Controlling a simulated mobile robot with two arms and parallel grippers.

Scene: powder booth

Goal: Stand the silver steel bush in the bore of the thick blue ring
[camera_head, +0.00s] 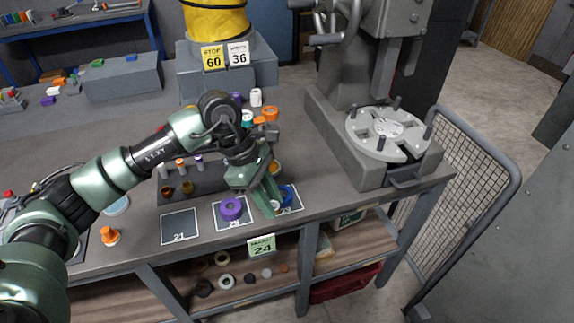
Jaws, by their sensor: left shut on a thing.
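My left gripper (270,200) points down over the front of the bench, its green fingers shut on a small pale silver piece, the steel bush (275,206). The fingers hide much of it. The thick blue ring (288,194) lies on the right marked square at the front edge, just right of the fingertips and partly covered by them. The bush shows close beside the ring; I cannot tell whether they touch. The ring's bore is hidden from this view. My right gripper is not in view.
A purple ring (231,208) lies on the middle square, and the square marked 21 (180,226) is empty. An orange piece (110,236) stands at front left. A grey rack (176,182) with small parts is behind the squares. A press with a round plate (380,128) stands right.

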